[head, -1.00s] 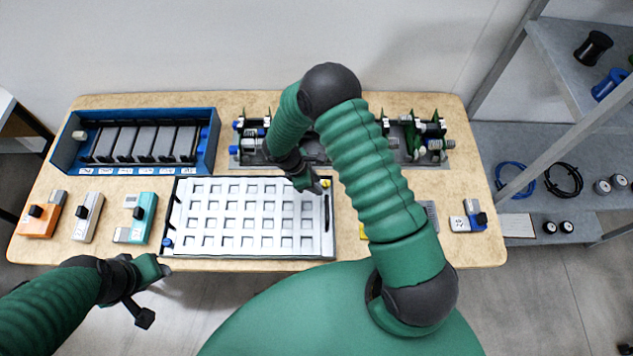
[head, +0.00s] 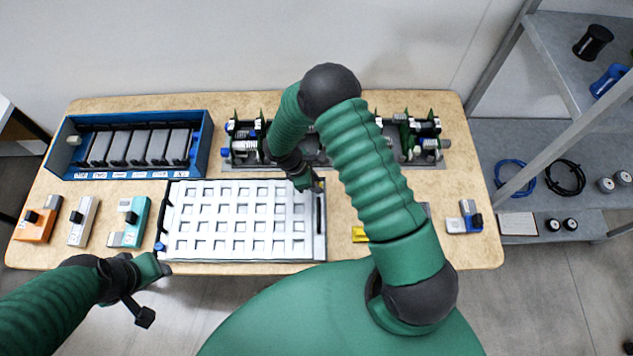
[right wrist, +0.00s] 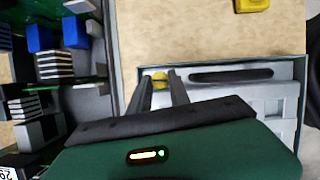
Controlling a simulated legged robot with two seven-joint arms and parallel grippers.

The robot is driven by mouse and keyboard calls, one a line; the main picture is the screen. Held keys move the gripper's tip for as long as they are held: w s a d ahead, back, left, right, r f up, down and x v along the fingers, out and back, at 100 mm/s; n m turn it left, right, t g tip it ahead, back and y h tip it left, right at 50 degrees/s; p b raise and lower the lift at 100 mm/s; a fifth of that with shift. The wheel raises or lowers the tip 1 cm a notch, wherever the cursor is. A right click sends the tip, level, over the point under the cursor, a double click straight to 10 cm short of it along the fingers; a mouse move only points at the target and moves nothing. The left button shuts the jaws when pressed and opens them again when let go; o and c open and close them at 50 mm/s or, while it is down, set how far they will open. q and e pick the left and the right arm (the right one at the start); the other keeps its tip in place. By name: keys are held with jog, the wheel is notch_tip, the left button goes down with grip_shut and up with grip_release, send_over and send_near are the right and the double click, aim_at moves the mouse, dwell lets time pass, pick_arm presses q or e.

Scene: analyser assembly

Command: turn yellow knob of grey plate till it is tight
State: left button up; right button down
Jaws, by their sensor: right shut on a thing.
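The grey plate (head: 240,257), a pale tray with rows of square pockets, lies flat at the table's front middle. Its yellow knob (right wrist: 160,76) sits at the plate's corner in the right wrist view, between the fingers of my right gripper (right wrist: 161,84). In the head view my right gripper (head: 316,186) is at the plate's far right corner, shut on the knob and mostly covering it. I cannot tell how tight the knob is. My left gripper (head: 160,270) hangs near the table's front edge, left of the plate; its finger opening is unclear.
A blue rack (head: 62,150) with several grey modules stands at the back left. Orange (head: 33,228), white and teal (head: 137,214) modules lie in front of it. A board assembly (head: 245,150) stands behind the plate, close to my right arm. A yellow piece (head: 360,234) lies right of the plate.

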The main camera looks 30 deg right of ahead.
jog(key=shift+w, duration=0.1)
jog(key=shift+w+a+m, duration=0.1)
jog(key=shift+a+m, duration=0.05)
jog(key=shift+m, duration=0.45)
jog(key=shift+m+g+b, duration=0.3)
jog(key=shift+w+d+f+m+g+y+b, duration=0.1)
jog(key=shift+m+g+y+b, duration=0.1)
jog(key=shift+m, duration=0.4)
jog(key=shift+d+m+g+y+b, duration=0.1)
jog(key=shift+m+y+b, duration=0.1)
jog(key=shift+m, duration=0.4)
jog(key=shift+d+m+g+y+b, duration=0.1)
jog(key=shift+m+g+y+b, duration=0.4)
jog(key=shift+m, duration=1.3)
jog(key=c, duration=1.5)
grip_release()
